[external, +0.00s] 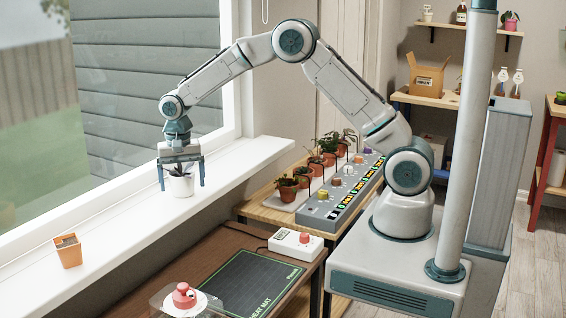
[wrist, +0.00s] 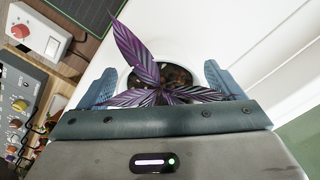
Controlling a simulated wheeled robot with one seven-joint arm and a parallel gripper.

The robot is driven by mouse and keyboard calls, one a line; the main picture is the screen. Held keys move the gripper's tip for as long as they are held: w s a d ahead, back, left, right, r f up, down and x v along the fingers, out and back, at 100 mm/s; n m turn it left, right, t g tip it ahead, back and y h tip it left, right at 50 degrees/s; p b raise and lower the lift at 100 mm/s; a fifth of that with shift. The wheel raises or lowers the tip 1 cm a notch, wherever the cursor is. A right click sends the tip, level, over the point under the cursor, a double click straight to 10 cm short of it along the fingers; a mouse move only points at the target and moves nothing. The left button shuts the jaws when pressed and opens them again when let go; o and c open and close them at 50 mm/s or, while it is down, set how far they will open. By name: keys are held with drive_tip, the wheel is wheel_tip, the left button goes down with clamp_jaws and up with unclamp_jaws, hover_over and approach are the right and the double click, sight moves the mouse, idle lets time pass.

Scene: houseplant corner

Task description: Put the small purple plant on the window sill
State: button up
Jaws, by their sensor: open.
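The small purple plant (wrist: 140,65) has striped purple leaves and stands in a white pot. In the wrist view the blue fingers stand wide on both sides of the pot, with visible gaps.
A heat mat (external: 250,284), a white box with a red knob (external: 296,243) and a red-knobbed lid (external: 184,297) are on the brown table. Several potted plants (external: 303,176) line the wooden bench beside a control panel (external: 340,195).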

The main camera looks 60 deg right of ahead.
wheel_tip(320, 180, up, 12)
drive_tip(key=b, duration=0.2)
drive_tip(key=shift+r, duration=0.2)
drive_tip(key=s+d+r+n+t, duration=0.15)
drive_tip(key=s+d+r, duration=0.25)
drive_tip(key=s, duration=0.4)
drive_tip(key=s+d+r+n, duration=0.3)
drive_tip(key=s+d, duration=0.1)
drive_tip(key=s, duration=0.4)
drive_tip(key=s+d+f+n+t, duration=0.1)
drive_tip(key=s+d+f+n, duration=0.1)
drive_tip(key=s, duration=0.7)
drive_tip(key=s+d+f+n+t, duration=0.1)
drive_tip(key=s+d+f+n, duration=0.1)
drive_tip(key=s, duration=0.7)
drive_tip(key=shift+d+f, duration=0.35)
drive_tip(key=shift+d, duration=0.15)
drive_tip(key=shift+n, duration=0.25)
